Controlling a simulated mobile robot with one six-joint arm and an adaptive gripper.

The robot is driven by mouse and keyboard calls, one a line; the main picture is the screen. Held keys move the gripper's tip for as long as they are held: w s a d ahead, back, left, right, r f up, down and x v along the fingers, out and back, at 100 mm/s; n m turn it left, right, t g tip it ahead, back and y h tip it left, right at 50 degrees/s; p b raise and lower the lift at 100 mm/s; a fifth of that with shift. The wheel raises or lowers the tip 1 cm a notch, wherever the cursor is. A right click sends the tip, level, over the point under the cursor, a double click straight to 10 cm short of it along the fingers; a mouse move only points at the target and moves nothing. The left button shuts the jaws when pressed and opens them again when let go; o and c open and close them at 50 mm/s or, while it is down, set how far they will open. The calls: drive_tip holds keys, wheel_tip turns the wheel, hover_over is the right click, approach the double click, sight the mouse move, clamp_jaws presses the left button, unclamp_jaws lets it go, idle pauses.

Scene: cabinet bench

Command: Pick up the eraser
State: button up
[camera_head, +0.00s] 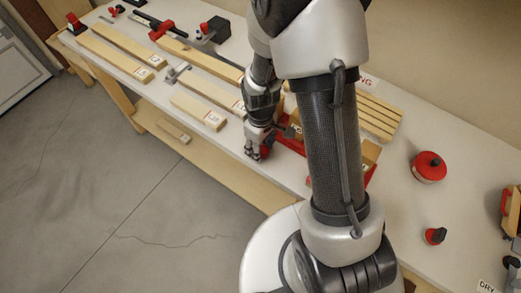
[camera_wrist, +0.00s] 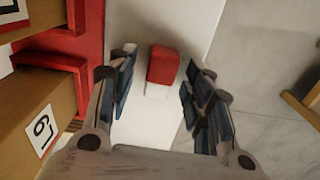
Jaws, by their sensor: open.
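The eraser (camera_wrist: 163,64) looks like a small red block with a white lower end. In the wrist view it lies on the white bench top near the bench edge, between my two fingers and a little beyond them. My gripper (camera_wrist: 158,82) is open, with a finger on each side of the eraser and a gap to each. In the head view my gripper (camera_head: 254,154) points down at the front edge of the bench. A red patch beside it there may be the eraser, mostly hidden by the fingers.
A red tray (camera_wrist: 89,45) holding labelled wooden blocks (camera_wrist: 30,125) stands close to my left finger. Several labelled boards (camera_head: 198,110) lie along the bench (camera_head: 160,88). A round red container (camera_head: 429,167) stands at right. Grey floor (camera_head: 110,190) lies beyond the front edge.

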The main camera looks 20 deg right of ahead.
drive_tip(key=shift+c, duration=0.2)
clamp_jaws()
idle(0.3)
drive_tip(key=shift+r, duration=0.2)
wheel_tip(320, 180, up, 20)
drive_tip(key=p, duration=0.5)
drive_tip(key=shift+f+p, duration=0.15)
drive_tip(key=shift+p, duration=0.15)
drive_tip(key=c, duration=0.7)
unclamp_jaws()
drive_tip(key=shift+c, duration=1.4)
